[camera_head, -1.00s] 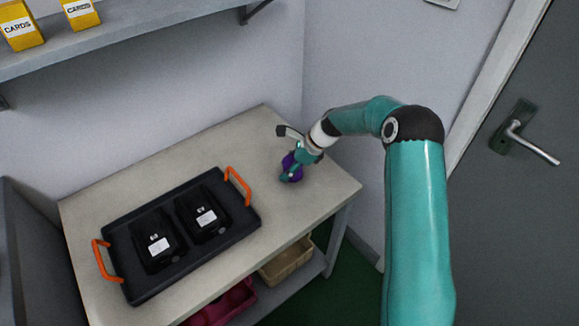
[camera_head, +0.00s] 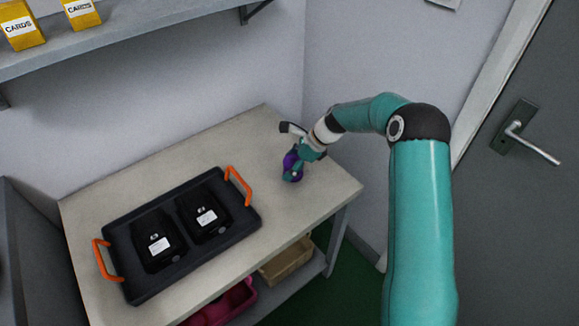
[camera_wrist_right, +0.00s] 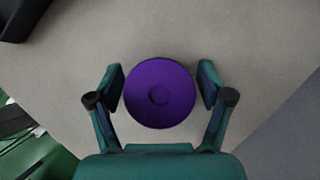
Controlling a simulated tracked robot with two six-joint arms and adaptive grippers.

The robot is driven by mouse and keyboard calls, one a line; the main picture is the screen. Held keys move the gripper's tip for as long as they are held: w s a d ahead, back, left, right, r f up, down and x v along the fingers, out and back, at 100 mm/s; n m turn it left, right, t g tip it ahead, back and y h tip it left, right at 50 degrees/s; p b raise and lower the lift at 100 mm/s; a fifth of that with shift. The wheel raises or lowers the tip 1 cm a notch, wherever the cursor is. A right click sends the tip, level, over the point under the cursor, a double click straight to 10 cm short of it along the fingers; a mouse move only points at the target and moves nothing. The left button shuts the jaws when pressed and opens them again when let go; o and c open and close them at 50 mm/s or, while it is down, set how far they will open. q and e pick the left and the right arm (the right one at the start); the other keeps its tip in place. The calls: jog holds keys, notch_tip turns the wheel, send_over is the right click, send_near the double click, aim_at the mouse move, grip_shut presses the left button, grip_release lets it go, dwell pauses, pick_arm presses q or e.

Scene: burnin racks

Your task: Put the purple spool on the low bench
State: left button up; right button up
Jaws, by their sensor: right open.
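The purple spool (camera_head: 290,163) stands on the low bench (camera_head: 318,190) near its right end. In the right wrist view the spool (camera_wrist_right: 160,92) shows as a round purple disc with a small hub, seen from above. My right gripper (camera_head: 293,170) is at the spool, and its arm comes in from the right. In the wrist view the open fingers of my right gripper (camera_wrist_right: 162,84) lie on either side of the spool, with a narrow gap visible at each side. My left gripper is not in view.
A black tray (camera_head: 130,286) with orange handles and two black boxes (camera_head: 158,243) lies left on the bench. A tan bin (camera_head: 285,262) and a pink bin (camera_head: 225,306) sit underneath. A shelf (camera_head: 150,27) with yellow card boxes hangs above. A wall stands behind.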

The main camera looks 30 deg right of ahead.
jog(key=v, duration=1)
jog(key=shift+s+r, duration=0.2)
jog(key=shift+r, duration=0.05)
jog(key=shift+d, duration=0.15)
